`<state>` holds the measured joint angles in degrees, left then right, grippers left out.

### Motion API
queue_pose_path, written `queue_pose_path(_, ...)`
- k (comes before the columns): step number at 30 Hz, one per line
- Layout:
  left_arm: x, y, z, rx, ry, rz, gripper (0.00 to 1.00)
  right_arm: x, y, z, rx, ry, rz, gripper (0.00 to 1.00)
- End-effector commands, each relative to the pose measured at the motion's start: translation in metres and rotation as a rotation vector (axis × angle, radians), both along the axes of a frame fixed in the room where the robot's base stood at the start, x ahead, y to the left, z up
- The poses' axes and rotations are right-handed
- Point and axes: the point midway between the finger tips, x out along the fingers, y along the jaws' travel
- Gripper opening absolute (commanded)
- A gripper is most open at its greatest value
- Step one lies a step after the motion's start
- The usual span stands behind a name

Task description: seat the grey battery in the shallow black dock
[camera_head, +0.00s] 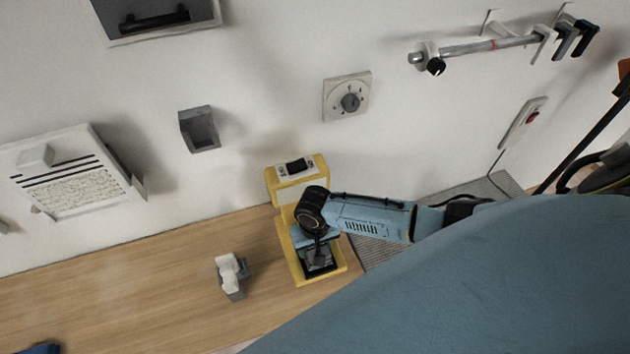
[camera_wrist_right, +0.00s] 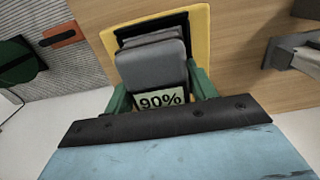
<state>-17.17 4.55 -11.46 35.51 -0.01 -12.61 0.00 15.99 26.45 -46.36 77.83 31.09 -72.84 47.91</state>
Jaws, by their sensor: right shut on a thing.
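The grey battery (camera_wrist_right: 152,66) has a pale display reading 90% and sits between the green fingers of my right gripper (camera_wrist_right: 160,92), which is shut on it. In the head view the battery (camera_head: 318,257) is partly covered by my right gripper, over the yellow stand's base. The shallow black dock (camera_head: 322,271) lies in that base, and its dark edge (camera_wrist_right: 124,43) shows around the battery's far end in the right wrist view. I cannot tell whether the battery rests in the dock or hovers just above it. My left gripper is not in view.
The yellow stand (camera_head: 298,262) stands on a wooden table (camera_head: 150,290) against the wall. A small white and grey device (camera_head: 231,274) is to its left. A ribbed grey mat (camera_head: 376,254) is to its right. The wall carries a dial plate (camera_head: 347,97) and a rail (camera_head: 480,46).

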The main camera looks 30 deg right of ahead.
Motion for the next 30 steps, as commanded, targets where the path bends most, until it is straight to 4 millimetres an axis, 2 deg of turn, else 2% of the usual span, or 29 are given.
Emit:
queue_pose_path(17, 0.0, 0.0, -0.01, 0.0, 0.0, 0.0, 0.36, 0.001, 0.0, -0.015, 0.001, -0.001, 0.0, 0.2)
queue_pose_path(18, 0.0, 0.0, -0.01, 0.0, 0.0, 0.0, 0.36, 0.001, 0.0, -0.014, 0.001, -0.002, 0.0, 0.6)
queue_pose_path(23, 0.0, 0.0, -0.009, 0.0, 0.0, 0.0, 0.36, 0.001, 0.0, -0.014, 0.001, -0.001, 0.0, 0.81)
queue_pose_path(30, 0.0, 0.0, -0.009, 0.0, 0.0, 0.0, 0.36, -0.001, 0.0, -0.014, 0.0, 0.001, 0.0, 0.82)
